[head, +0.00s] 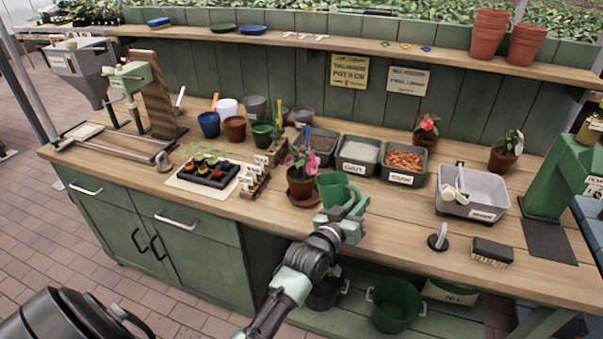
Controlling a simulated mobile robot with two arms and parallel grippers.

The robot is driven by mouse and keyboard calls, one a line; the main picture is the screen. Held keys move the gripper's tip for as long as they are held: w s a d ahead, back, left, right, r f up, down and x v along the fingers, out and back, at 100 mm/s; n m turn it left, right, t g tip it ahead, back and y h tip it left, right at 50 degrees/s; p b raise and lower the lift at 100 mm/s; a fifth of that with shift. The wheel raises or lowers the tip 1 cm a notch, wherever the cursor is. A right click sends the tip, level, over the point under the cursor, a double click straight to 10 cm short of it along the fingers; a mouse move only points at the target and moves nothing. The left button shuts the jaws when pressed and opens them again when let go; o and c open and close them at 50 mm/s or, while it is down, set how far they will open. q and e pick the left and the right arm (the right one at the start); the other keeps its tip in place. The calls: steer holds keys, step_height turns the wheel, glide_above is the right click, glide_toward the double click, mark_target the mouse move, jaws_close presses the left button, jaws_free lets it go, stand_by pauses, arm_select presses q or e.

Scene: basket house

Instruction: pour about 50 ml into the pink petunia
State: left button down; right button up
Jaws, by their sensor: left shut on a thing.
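The pink petunia (300,160) grows in a terracotta pot (300,186) on a saucer near the middle of the bench's front. My left gripper (347,212) is shut on a green jug (334,188), just right of the petunia pot. The jug is close to the pot and seems about upright; any small tilt is hard to judge. I cannot see inside the jug, and no stream of water shows. The fingers partly hide the jug's lower right side. My right gripper is not in view.
Labelled bins of soil, white grains and bark (404,160) stand behind the jug. A seedling tray (208,170) is to the left. A grey tub (472,194), a brush (491,252) and two other potted flowers are to the right.

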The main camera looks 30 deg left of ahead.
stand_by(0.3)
arm_select(q)
steer(key=f+m+b, duration=0.1)
steer(key=d+f+b, duration=0.1)
steer(key=f+m, duration=0.1)
steer(key=shift+s+d+f+m+t+b, duration=0.2)
steer(key=shift+d+f+m+t+b, duration=0.1)
steer(key=shift+d+b, duration=0.1)
steer(key=shift+d+f+m+b, duration=0.3)
steer(key=shift+m+b, duration=0.05)
steer(key=shift+m, duration=0.25)
stand_by(0.8)
